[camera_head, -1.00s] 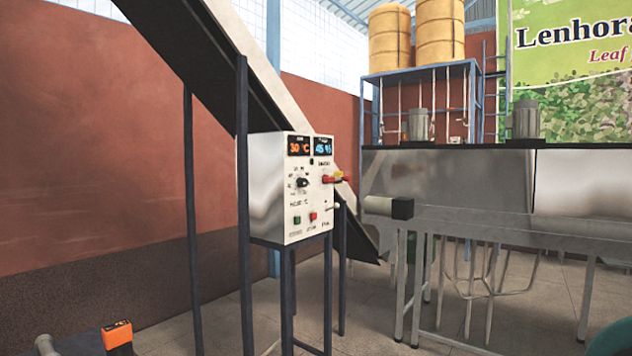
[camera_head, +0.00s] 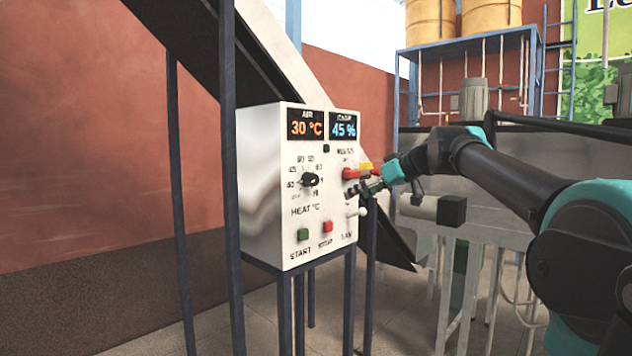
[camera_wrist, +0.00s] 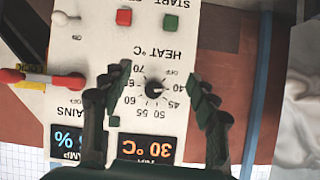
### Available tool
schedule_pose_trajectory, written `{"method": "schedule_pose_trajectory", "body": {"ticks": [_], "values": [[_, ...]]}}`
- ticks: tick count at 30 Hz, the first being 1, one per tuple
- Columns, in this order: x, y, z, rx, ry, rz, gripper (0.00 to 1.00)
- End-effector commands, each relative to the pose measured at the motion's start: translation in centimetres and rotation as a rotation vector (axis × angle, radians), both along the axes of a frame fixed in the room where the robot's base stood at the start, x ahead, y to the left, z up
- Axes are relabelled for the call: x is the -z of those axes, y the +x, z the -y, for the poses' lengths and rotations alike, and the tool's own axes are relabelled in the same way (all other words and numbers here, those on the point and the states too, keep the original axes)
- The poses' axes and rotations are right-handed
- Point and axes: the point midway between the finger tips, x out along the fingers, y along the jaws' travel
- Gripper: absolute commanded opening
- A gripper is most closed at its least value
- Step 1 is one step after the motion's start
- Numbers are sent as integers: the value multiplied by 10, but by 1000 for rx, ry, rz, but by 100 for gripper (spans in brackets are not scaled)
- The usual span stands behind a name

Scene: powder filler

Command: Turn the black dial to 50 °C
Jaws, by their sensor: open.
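The black dial (camera_head: 310,180) is a round knob with printed numbers around it, on the front of a white control box (camera_head: 270,190). It also shows in the wrist view (camera_wrist: 154,88), upside down, with its light mark seeming to point towards 40. The orange display (camera_head: 306,127) above reads 30 °C. My gripper (camera_head: 366,187) is in front of the panel, to the right of the dial in the head view. In the wrist view my gripper (camera_wrist: 158,80) is open, its fingers on either side of the dial. Contact cannot be told.
A red and yellow rotary switch (camera_head: 357,172) and a white-tipped toggle (camera_head: 357,212) sit right of the dial. A green button (camera_head: 303,234) and a red button (camera_head: 327,227) sit below. A blue 45 % display (camera_head: 343,126) is above. A dark post (camera_head: 231,180) stands left of the box.

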Motion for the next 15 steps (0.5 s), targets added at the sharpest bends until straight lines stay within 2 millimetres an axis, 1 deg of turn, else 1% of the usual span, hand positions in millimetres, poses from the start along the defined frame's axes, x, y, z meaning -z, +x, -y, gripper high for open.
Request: {"method": "schedule_pose_trajectory", "body": {"ticks": [1, 3, 6, 8, 10, 15], "values": [[-26, 4, -3, -14, 15, 37, 60], [-52, 7, -6, -31, 29, 82, 60], [-77, 9, -9, -44, 43, 123, 60], [-83, 10, -10, -48, 45, 136, 60], [-85, 13, -13, -50, 47, 143, 60], [-77, 24, -30, -53, 48, 142, 60]]}}
